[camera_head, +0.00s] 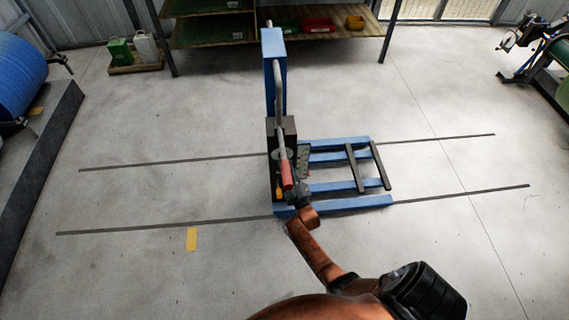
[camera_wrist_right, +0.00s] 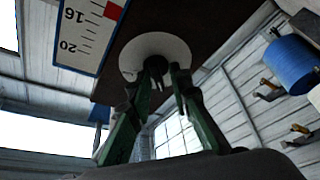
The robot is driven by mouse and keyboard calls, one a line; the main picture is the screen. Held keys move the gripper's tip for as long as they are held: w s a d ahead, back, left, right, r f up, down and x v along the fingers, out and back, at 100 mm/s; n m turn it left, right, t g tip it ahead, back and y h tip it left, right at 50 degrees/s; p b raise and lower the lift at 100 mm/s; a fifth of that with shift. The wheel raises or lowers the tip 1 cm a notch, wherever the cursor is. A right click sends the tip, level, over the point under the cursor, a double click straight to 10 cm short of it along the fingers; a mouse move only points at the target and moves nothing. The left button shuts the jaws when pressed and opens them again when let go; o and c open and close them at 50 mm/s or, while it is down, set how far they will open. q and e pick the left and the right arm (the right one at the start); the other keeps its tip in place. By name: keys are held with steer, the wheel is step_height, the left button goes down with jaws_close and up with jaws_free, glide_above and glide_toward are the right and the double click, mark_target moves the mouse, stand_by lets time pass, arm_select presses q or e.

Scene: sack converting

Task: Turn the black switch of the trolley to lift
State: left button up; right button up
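The trolley has blue forks (camera_head: 350,203) and a tall blue mast (camera_head: 273,50) in the middle of the head view. The head view is too small to make out its black switch. In the right wrist view, the black switch (camera_wrist_right: 156,64) stands on a white disc (camera_wrist_right: 135,58) on a dark panel. My right gripper (camera_wrist_right: 165,78) has its two fingertips on either side of the switch, very close to it. I cannot tell whether they press on it. In the head view, my orange right arm reaches the trolley's near side. My left gripper is not in view.
A scale plate (camera_wrist_right: 83,28) with a red mark is beside the switch in the wrist view. Shelving (camera_head: 215,28) stands behind the trolley. A blue drum (camera_head: 18,72) is at left, and equipment (camera_head: 545,60) at far right. The floor around the trolley is clear.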

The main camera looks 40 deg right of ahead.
steer(key=shift+o, duration=0.5)
steer(key=shift+s+d, duration=0.1)
steer(key=v, duration=1.1)
steer(key=shift+s+f, duration=0.15)
steer(key=shift+s, duration=0.2)
steer(key=shift+f, duration=0.1)
